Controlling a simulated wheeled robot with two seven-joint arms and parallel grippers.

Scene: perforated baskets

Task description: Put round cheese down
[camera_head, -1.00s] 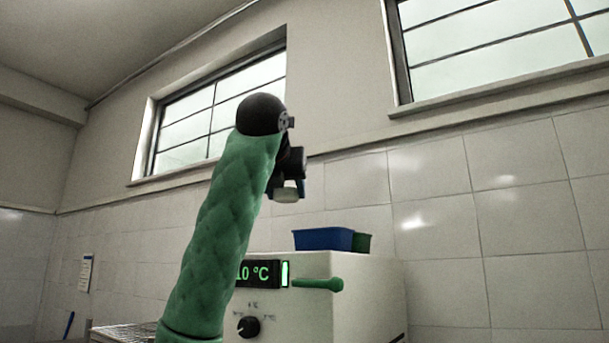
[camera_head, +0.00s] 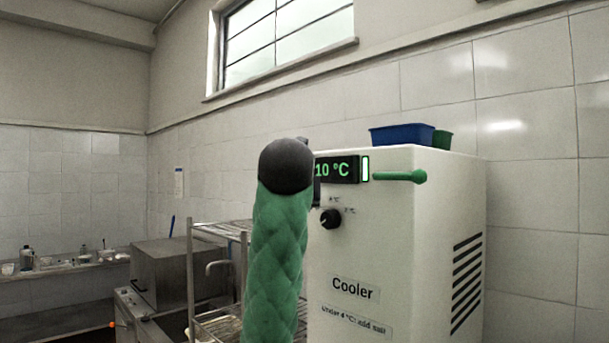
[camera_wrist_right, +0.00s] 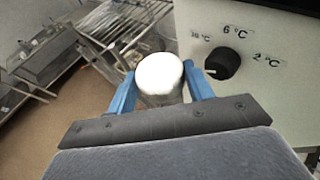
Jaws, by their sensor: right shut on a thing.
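The round cheese (camera_wrist_right: 160,74) is a white disc in the right wrist view. It sits between the two blue fingers of my right gripper (camera_wrist_right: 158,84), which is shut on it. The cheese is held in the air, in front of a metal rack and left of the cooler's dial. In the head view, my green right arm rises in the middle and its dark wrist joint hides the gripper and the cheese. My left gripper is in neither view.
The white cooler (camera_head: 400,230) stands right of my arm, with a 10 °C display, a dial (camera_head: 330,219) and a green lever (camera_head: 400,176). A blue container (camera_head: 402,135) and a green one (camera_head: 442,139) sit on top. A wire rack (camera_head: 190,265) and a metal unit (camera_head: 175,275) stand left.

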